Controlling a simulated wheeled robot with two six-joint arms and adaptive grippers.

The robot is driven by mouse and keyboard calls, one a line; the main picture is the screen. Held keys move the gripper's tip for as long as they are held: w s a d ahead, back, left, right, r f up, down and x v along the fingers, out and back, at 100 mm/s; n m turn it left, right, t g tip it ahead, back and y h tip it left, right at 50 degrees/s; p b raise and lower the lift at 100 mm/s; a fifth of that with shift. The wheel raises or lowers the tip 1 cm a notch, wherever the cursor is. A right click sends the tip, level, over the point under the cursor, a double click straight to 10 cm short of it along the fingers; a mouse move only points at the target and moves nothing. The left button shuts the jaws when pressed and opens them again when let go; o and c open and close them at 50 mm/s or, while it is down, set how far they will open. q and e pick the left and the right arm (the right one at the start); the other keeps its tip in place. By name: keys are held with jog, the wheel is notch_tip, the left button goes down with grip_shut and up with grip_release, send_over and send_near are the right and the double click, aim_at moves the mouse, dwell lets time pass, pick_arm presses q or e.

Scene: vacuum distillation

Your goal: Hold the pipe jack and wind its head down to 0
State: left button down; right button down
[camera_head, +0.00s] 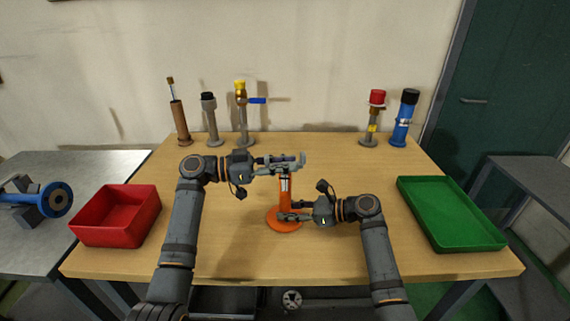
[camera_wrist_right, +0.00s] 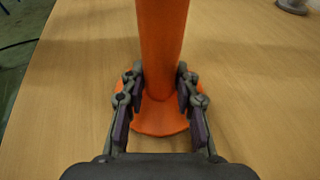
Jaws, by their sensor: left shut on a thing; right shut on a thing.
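The orange pipe jack (camera_head: 285,188) stands upright on its round base in the middle of the wooden table. A light scale band shows on its upper part. My right gripper (camera_head: 284,216) is shut on the jack's lower column, just above the base; the right wrist view shows the fingers (camera_wrist_right: 160,88) on both sides of the orange column (camera_wrist_right: 162,40). My left gripper (camera_head: 290,163) is higher, at the top of the jack, shut on the jack's head. The fingers largely hide the head, and I cannot read the scale.
Several fittings on stands line the table's back edge, including a yellow-capped valve (camera_head: 241,110), a red-topped piece (camera_head: 375,115) and a blue cylinder (camera_head: 404,118). A red bin (camera_head: 117,215) is at left, a green tray (camera_head: 450,212) at right. The front middle of the table is clear.

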pick_arm(q)
jog(key=shift+m+g, duration=1.2)
jog(key=shift+g, duration=0.7)
jog(key=shift+g, duration=0.3)
jog(key=c, duration=1.2)
grip_release()
jog(key=w+a, duration=0.1)
jog(key=a, duration=1.1)
